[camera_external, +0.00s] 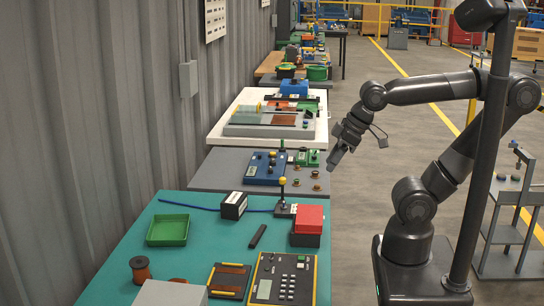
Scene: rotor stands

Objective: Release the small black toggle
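My gripper (337,155) hangs in the air to the right of the row of tables, pointing down and left. It is small here, and I cannot tell whether its fingers are open or shut; I see nothing clearly held in it. I cannot single out the small black toggle for certain. Small dark controls show on a blue box (262,169) and a green box (303,158) on the grey table, both left of my gripper. A lever with a yellow top (282,183) stands at the edge of the nearest table.
The nearest teal table (210,243) holds a green tray (168,230), a red-topped box (308,219), a black bar (257,236), a keypad panel (285,279) and a spool (140,269). A grey cart (508,222) stands right. Open floor (345,215) lies beside the tables.

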